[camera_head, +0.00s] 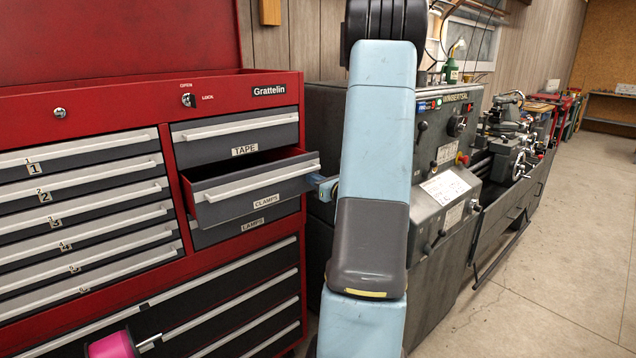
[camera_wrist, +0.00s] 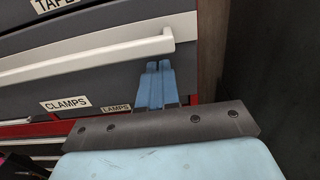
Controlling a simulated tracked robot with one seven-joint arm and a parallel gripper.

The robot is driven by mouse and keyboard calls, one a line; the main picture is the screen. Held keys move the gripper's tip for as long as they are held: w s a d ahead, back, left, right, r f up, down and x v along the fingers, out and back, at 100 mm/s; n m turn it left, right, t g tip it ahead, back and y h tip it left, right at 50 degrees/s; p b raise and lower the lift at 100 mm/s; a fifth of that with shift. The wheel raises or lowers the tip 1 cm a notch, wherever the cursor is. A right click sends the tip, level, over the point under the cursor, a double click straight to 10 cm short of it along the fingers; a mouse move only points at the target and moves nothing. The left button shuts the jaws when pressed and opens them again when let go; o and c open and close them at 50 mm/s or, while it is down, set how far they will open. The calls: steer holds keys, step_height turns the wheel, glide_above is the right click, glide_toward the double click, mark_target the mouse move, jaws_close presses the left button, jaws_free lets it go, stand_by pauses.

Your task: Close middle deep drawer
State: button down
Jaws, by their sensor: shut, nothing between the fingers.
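The middle deep drawer (camera_head: 240,198), labelled CLAMPS, is pulled partway out of the red cabinet, between the TAPE drawer above and the LAMPS drawer below. It has a grey front and a light bar handle (camera_head: 262,181). In the wrist view the CLAMPS drawer (camera_wrist: 100,82) fills the left and middle, with the handle (camera_wrist: 100,57) across it. My gripper (camera_wrist: 155,68) is shut and empty, its blue fingertips at the drawer front near the right end, just below the handle. Whether they touch it is unclear. In the head view my gripper (camera_head: 324,189) is partly hidden behind my arm.
The TAPE drawer (camera_head: 236,133) and LAMPS drawer (camera_head: 246,226) look shut. Numbered shallow drawers (camera_head: 85,215) are on the left. A dark lathe (camera_head: 450,165) stands right of the cabinet. Open concrete floor (camera_head: 560,260) lies at the right. A pink object (camera_head: 112,346) is at the bottom.

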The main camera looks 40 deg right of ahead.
steer(key=w, duration=1)
steer(key=shift+w+a, duration=0.15)
steer(key=shift+a, duration=0.1)
steer(key=shift+w, duration=0.35)
steer(key=shift+w+r, duration=0.1)
steer(key=shift+r, duration=0.1)
